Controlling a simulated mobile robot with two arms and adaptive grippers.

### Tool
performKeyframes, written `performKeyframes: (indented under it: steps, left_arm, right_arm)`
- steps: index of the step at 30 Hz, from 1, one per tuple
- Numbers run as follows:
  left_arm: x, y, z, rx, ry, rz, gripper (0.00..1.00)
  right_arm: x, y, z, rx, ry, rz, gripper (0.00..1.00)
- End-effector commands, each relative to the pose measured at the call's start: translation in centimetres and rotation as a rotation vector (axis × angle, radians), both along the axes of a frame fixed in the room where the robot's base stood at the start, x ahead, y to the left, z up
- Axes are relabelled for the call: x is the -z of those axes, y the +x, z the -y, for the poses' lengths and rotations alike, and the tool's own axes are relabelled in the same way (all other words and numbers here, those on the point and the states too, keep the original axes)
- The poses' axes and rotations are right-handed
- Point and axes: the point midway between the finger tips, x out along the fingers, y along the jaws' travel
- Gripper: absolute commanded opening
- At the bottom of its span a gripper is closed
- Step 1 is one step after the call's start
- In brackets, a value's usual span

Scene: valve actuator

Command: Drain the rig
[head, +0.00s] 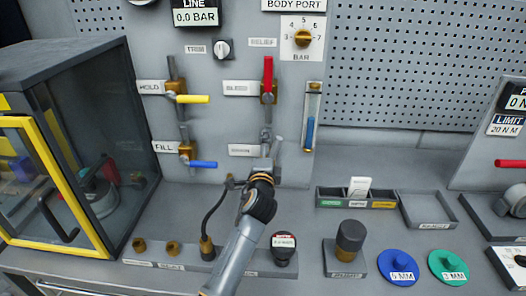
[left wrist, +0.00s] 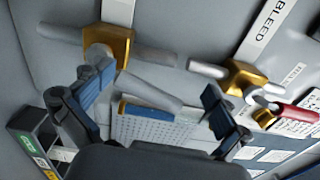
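The rig is a grey panel (head: 225,120) with lever valves. That valve's grey lever (head: 278,150) shows just above the gripper. In the left wrist view, a gold valve body (left wrist: 108,45) has a grey lever (left wrist: 150,92) reaching between the spread fingers of my left gripper (left wrist: 152,108). Contact cannot be told. The sight tube (head: 310,130) shows blue in its lower part. The LINE display (head: 195,17) reads 0.0 BAR. My right gripper is out of view.
The yellow HOLD lever (head: 192,99) and blue FILL lever (head: 202,164) point right. A hose fitting (head: 207,245) stands beside my arm. A yellow-framed cabinet (head: 60,160) stands left. Trays (head: 428,210) and discs lie right.

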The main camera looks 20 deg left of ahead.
Motion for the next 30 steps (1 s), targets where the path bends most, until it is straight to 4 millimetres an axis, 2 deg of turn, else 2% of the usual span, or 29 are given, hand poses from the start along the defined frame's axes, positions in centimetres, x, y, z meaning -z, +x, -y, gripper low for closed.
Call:
performKeyframes:
  steps: [8,11,21,25,30]
  left_arm:
    - [0.3,-0.6,0.1,-0.002,0.003,-0.005,1.00]
    - [0.4,-1.7,0.4,-0.001,0.003,-0.005,1.00]
    - [0.3,-8.4,2.6,0.003,-0.001,-0.004,1.00]
    - [0.3,-10.2,3.2,0.004,-0.001,-0.003,1.00]
    - [0.2,-11.2,3.5,0.005,0.000,-0.002,1.00]
  right_arm:
    - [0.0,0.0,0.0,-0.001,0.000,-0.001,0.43]
    - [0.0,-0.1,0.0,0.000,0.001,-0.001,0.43]
    - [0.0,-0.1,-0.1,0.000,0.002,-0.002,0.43]
    - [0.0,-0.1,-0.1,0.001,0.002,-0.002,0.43]
    - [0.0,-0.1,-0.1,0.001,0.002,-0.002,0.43]
